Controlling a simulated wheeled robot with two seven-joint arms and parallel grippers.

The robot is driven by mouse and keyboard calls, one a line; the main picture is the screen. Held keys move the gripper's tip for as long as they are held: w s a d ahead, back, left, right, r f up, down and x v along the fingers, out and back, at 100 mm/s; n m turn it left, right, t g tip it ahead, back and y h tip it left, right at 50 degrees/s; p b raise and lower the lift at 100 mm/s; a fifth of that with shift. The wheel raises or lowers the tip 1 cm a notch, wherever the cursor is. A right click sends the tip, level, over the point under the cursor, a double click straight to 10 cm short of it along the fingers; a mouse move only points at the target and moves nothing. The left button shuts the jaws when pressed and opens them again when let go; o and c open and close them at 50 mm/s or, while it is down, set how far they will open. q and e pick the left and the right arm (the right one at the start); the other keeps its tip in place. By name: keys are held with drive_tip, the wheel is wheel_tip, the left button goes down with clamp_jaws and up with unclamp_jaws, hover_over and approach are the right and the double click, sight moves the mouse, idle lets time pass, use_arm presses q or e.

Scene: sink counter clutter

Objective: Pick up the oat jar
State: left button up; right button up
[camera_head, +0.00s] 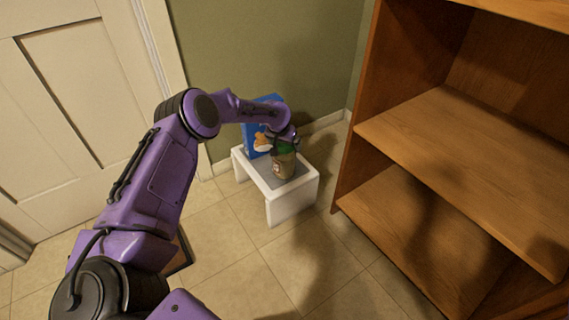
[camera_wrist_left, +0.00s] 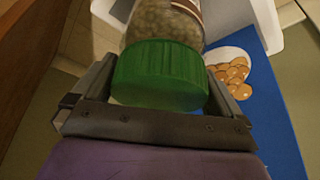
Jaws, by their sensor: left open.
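The oat jar (camera_head: 284,164) stands on a small white stool (camera_head: 290,204) near the wall. It has a green lid and clear sides with pale contents. In the left wrist view the jar's green lid (camera_wrist_left: 160,76) fills the space between the two fingers of my left gripper (camera_wrist_left: 158,88). My left gripper (camera_head: 285,138) is open, with one finger on each side of the lid. I cannot tell whether either finger touches it. My right gripper is not in view.
A blue box (camera_head: 262,110) with a food picture stands beside the jar on the stool, and it lies close to one finger in the left wrist view (camera_wrist_left: 262,85). A wooden shelf unit (camera_head: 450,130) stands to the right. A pale door (camera_head: 70,100) is at the left.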

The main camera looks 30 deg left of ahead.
use_arm(q)
drive_tip(key=shift+w+f, duration=0.1)
drive_tip(key=c, duration=1.5)
drive_tip(key=shift+c, duration=0.3)
